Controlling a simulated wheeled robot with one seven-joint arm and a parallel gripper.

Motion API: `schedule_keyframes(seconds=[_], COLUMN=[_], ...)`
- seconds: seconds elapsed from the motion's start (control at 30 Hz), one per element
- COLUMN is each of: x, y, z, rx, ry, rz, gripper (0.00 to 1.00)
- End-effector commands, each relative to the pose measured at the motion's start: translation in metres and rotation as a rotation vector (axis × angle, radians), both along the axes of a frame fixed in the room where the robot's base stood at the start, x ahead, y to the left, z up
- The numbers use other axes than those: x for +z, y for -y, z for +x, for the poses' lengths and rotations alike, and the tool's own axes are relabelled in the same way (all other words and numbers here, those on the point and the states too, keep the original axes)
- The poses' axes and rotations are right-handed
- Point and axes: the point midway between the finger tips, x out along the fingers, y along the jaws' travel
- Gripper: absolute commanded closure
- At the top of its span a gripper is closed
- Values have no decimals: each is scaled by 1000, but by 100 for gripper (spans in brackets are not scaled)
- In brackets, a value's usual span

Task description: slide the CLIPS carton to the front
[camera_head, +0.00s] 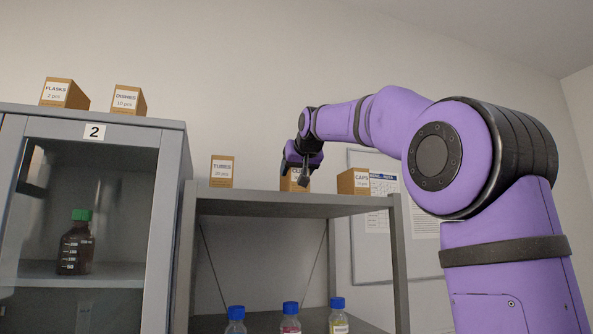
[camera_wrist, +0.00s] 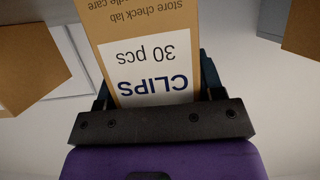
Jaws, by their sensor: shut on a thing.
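The CLIPS carton (camera_head: 290,184) is a brown box with a white label on the top shelf of the grey rack (camera_head: 270,198). In the head view my gripper (camera_head: 305,174) comes down over it and hides much of its label. In the wrist view the CLIPS carton (camera_wrist: 150,62) shows its label upside down, reading "CLIPS 30 pcs". My gripper (camera_wrist: 158,95) is shut on the carton, with one finger on each side. I cannot tell whether the carton's base touches the shelf.
The TUBES carton (camera_head: 222,171) stands to the left and the CAPS carton (camera_head: 354,181) to the right on the same shelf. FLASKS (camera_head: 65,93) and DISHES (camera_head: 129,100) cartons sit on cabinet 2 (camera_head: 60,115). Blue-capped bottles (camera_head: 290,318) stand below. A board (camera_head: 385,225) hangs behind.

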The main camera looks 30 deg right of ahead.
Motion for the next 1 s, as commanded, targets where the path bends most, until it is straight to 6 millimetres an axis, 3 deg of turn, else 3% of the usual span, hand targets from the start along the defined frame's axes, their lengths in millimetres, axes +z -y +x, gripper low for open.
schedule_keyframes(seconds=[0.2, 0.23, 0.33, 0.37, 0.73, 1.0], x=[0, 0, 0, 0, 3, 21], y=[0, 0, 0, 0, -2, -12], z=[0, 0, 0, 0, -6, -47], rx=[0, 0, 0, 0, 0, 1], ry=[1, 1, 1, 1, 2, 4], rz=[0, 0, 0, 0, -1, 1], gripper=[64, 34, 11, 9, 9, 9])
